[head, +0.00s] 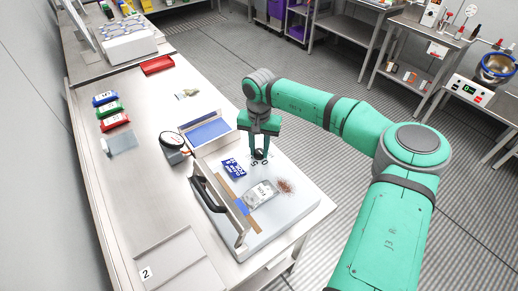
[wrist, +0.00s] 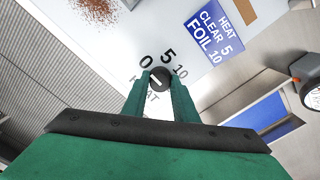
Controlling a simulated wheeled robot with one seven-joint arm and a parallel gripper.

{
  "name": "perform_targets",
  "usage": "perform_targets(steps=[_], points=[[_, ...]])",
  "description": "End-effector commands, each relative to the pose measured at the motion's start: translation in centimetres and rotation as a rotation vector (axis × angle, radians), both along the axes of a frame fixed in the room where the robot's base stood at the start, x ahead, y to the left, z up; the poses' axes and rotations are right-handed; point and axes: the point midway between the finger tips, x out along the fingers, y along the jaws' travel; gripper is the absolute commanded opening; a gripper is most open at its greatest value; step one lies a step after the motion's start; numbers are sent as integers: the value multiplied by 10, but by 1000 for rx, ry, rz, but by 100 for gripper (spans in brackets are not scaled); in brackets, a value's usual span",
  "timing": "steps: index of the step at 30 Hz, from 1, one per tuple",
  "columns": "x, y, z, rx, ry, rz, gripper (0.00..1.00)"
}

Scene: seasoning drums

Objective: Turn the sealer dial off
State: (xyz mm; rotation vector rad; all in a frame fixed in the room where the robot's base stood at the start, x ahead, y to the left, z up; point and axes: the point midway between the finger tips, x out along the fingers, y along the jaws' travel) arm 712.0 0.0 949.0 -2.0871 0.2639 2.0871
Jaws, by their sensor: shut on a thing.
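The sealer (head: 300,208) is a pale flat machine on the metal bench, with a raised arm and black handle (head: 207,194) at its left. Its small black dial (wrist: 160,77) has printed marks 0, 5 and 10 around its far side and the word HEAT, partly covered, on the near side. A short white line shows on the dial; which mark it points to is unclear. My gripper (wrist: 159,84) points down with its fingers shut on the dial, one at each side. In the head view my gripper (head: 259,150) partly hides the dial.
A blue card (head: 234,169) reading HEAT, CLEAR 5, FOIL 10 and a silver packet (head: 260,192) lie on the sealer near spilled brown seasoning (head: 286,186). A round gauge (head: 172,142) and a blue-topped tray (head: 208,131) stand left of my gripper. Coloured packets (head: 109,109) lie farther left.

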Motion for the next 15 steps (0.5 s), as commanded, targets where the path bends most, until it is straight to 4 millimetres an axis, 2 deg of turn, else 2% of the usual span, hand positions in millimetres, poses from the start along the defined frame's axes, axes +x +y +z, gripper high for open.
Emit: perform_targets(steps=[6,7,9,15], points=[[-3,2,0,1,7,3,4],[-3,2,0,1,7,3,28],[-3,1,0,1,7,2,45],[-1,1,0,0,3,0,45]])
